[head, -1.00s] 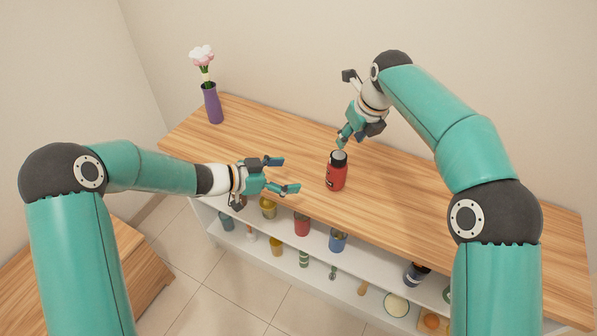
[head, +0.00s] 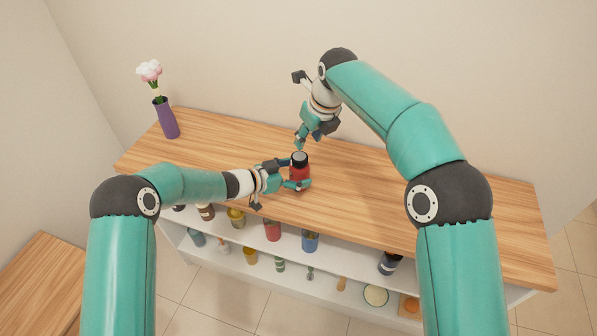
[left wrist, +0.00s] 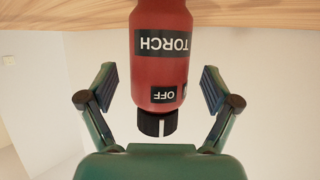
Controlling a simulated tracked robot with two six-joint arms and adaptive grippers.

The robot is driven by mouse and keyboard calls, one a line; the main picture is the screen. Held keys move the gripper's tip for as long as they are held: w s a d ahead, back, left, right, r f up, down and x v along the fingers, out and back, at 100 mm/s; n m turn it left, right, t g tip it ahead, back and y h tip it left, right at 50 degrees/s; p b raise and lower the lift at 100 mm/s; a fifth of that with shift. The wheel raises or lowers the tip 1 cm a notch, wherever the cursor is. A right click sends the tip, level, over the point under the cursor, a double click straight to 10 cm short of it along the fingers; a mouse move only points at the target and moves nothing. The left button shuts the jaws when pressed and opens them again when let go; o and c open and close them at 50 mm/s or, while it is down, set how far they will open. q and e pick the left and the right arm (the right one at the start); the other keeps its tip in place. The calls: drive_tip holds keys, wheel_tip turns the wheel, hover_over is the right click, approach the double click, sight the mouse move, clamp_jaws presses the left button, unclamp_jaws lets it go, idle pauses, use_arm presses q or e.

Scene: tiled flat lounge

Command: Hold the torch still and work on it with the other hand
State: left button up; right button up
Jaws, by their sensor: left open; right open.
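The torch (head: 299,171) is a red cylinder with a black top, upright on the wooden counter (head: 370,190). In the left wrist view the torch (left wrist: 161,60) appears upside down, with "TORCH" and "OFF" labels and a slotted black cap (left wrist: 157,122). My left gripper (head: 294,173) is open, its fingers on either side of the torch; the left wrist view shows gaps on both sides. My right gripper (head: 299,143) is open just above and behind the torch's cap, apart from it as far as I can tell.
A purple vase (head: 166,119) with pale flowers stands at the counter's far left end. Open white shelves (head: 345,262) under the counter's front edge hold several jars and utensils. A wall rises behind. The counter's right part is clear.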

use_arm(q)
drive_tip(key=shift+w+d+f, duration=0.2)
drive_tip(key=shift+w+d, duration=0.15)
drive_tip(key=shift+d, duration=0.1)
drive_tip(key=c, duration=1.4)
